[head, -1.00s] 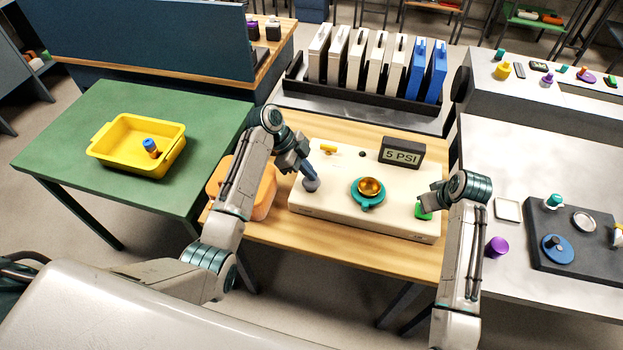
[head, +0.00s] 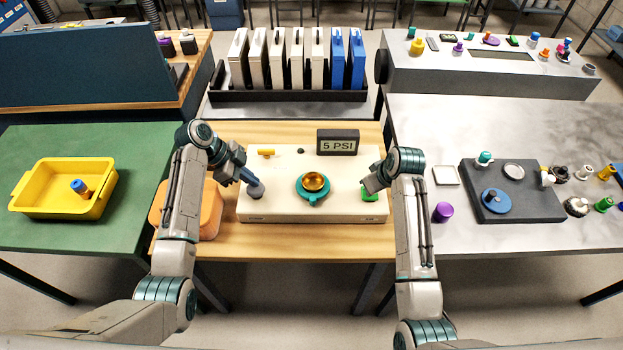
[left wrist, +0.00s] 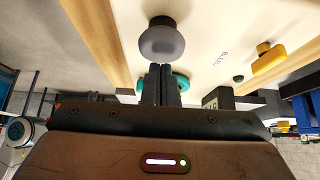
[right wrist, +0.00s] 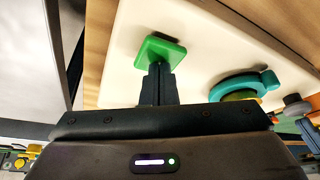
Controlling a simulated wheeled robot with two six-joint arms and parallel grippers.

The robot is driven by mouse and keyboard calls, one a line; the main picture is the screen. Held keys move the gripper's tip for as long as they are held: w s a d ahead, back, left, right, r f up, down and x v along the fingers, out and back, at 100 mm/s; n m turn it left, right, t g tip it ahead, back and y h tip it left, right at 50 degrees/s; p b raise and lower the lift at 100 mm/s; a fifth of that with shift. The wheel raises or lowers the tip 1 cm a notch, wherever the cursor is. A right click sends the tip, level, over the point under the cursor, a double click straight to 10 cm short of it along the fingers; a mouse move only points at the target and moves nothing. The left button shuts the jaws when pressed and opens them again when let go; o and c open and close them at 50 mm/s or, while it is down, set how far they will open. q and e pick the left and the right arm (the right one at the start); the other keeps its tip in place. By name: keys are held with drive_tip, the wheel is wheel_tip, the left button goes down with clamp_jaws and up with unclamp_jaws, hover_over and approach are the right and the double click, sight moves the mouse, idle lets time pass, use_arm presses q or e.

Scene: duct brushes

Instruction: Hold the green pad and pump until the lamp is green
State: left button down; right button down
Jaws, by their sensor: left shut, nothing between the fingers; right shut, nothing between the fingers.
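The green pad (head: 369,194) is at the right front of a cream board (head: 280,208). My right gripper (head: 371,187) is shut and empty at the pad; in the right wrist view its tips (right wrist: 159,68) overlap the edge of the pad (right wrist: 160,50). A grey round knob (head: 256,190), probably the pump, is at the board's left. My left gripper (head: 248,180) is shut and empty by it; in the left wrist view its tips (left wrist: 161,68) meet the lower edge of the knob (left wrist: 162,42). Contact is unclear. The gauge (head: 338,142) reads 5 PSI. A small dark dome (head: 300,151), possibly the lamp, looks unlit.
A gold cup in a teal ring (head: 313,186) and a yellow handle (head: 266,153) are on the board. An orange block (head: 208,210) stands left of it. A yellow tray (head: 45,205) is on the green table. A dark plate (head: 525,205) lies at right.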

use_arm(q)
drive_tip(key=shift+f, duration=1.1)
drive_tip(key=shift+r, duration=1.15)
drive_tip(key=shift+f, duration=0.15)
drive_tip(key=shift+f, duration=1.05)
drive_tip(key=shift+r, duration=1.15)
